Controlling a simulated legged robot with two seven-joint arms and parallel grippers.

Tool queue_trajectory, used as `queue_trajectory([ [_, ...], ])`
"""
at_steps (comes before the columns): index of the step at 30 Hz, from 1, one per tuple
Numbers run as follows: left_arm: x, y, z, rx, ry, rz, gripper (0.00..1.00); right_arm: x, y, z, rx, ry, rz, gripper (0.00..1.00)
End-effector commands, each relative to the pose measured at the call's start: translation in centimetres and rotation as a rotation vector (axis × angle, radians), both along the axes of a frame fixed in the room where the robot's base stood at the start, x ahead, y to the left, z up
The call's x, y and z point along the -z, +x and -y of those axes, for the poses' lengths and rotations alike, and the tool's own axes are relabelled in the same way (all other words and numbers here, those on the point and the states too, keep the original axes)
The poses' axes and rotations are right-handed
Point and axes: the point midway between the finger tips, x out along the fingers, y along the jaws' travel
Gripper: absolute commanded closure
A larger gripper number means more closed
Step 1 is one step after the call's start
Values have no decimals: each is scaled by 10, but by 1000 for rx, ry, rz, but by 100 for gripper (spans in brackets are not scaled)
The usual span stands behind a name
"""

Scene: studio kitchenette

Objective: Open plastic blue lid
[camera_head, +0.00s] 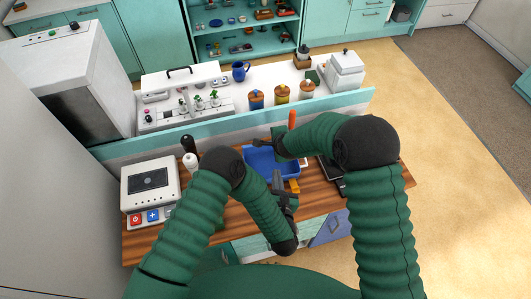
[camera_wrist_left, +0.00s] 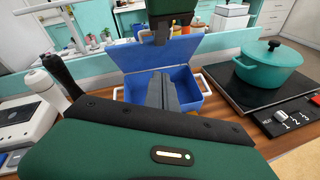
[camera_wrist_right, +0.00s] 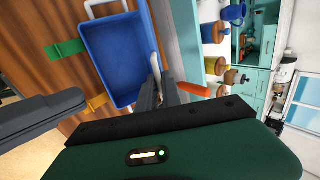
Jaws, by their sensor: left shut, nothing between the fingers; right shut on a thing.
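The blue plastic box (camera_head: 272,168) stands on the wooden counter; its inside shows in the right wrist view (camera_wrist_right: 115,60). Its blue lid (camera_wrist_left: 150,57) stands raised at the back of the box in the left wrist view.
A teal pot (camera_wrist_left: 268,62) sits on a black hob (camera_wrist_left: 262,92) right of the box. A white bottle (camera_head: 191,161), a dark bottle (camera_head: 188,144) and a white appliance (camera_head: 150,182) stand left. Jars (camera_head: 282,94) stand on the ledge behind.

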Motion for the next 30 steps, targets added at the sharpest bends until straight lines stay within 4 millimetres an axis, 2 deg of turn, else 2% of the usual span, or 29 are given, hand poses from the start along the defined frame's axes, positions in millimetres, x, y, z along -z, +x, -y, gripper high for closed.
queue_trajectory([
  [1,6,-12,-2,-62,-86,32,100,-1,1,-1,0,0,1,100],
  [3,8,-24,-6,-136,-190,87,100,0,1,-1,0,0,1,100],
  [6,8,-34,-10,-193,-274,137,100,0,1,-2,0,0,0,100],
  [11,11,-28,-15,-212,-301,146,100,0,1,-3,-1,-1,0,100],
  [14,13,-15,-20,-219,-300,148,100,0,1,-2,-1,1,0,100],
  [25,21,63,-35,-206,-294,157,100,0,1,-1,-1,1,1,100],
  [30,4,83,-40,-204,-294,155,100,0,1,-1,-1,0,1,100],
])
